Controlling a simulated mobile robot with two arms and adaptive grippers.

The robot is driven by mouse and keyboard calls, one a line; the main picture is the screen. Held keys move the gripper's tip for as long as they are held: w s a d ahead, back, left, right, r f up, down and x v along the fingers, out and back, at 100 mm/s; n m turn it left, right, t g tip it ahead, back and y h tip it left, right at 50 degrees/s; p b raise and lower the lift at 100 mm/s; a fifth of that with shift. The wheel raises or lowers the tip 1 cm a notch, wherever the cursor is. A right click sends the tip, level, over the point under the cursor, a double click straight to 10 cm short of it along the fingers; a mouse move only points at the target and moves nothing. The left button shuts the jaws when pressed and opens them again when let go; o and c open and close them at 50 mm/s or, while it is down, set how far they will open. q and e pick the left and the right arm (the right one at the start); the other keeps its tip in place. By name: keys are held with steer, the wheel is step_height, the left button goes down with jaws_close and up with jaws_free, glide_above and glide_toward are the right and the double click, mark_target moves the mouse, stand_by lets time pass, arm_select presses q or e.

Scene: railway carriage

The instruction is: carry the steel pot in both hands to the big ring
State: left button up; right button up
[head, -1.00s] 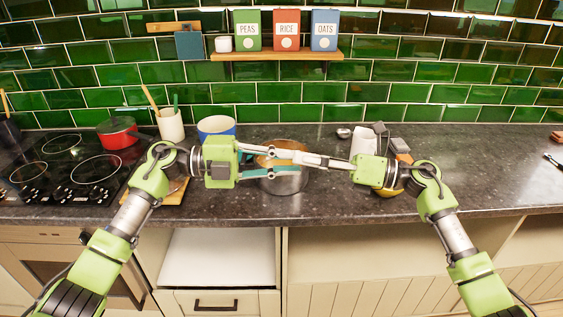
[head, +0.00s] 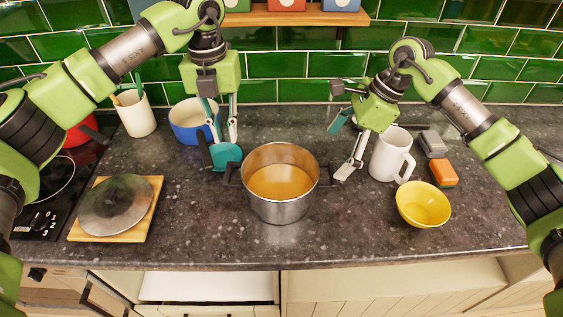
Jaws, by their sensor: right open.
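The steel pot (head: 282,208) stands upright on the dark worktop with orange-brown contents and a dark handle on each side. My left gripper (head: 216,156) points down at the left handle, its teal pad close by; whether it grips the handle is unclear. My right gripper (head: 344,148) is open, its fingers wide apart, with the light finger near the right handle. The black hob (head: 62,212) is at the left edge. A large ring (head: 66,192) shows partly on it, with the rest hidden behind my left arm.
A blue pot (head: 188,125) and utensil crock (head: 135,115) stand behind. Right are a white mug (head: 388,155), yellow bowl (head: 424,208) and sponge (head: 437,172). A red pot (head: 84,132) is partly hidden.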

mark_target(228, 172)
steer(key=shift+s+d+r, duration=0.15)
steer(key=shift+s+r, duration=0.15)
steer(key=shift+s, duration=0.15)
steer(key=shift+s+r, duration=0.15)
steer(key=shift+s, duration=0.3)
arm_select(q)
steer(key=f, duration=0.8)
steer(key=s+a+f, duration=0.1)
steer(key=f, duration=0.3)
steer(key=shift+f, duration=0.1)
arm_select(e)
steer(key=x, duration=0.8)
steer(key=w+x, duration=0.1)
steer(key=x, duration=0.4)
steer(key=shift+d+f, duration=0.2)
arm_select(q)
steer(key=shift+f, duration=0.4)
arm_select(e)
steer(key=shift+a+f, duration=0.2)
steer(key=shift+f, duration=0.2)
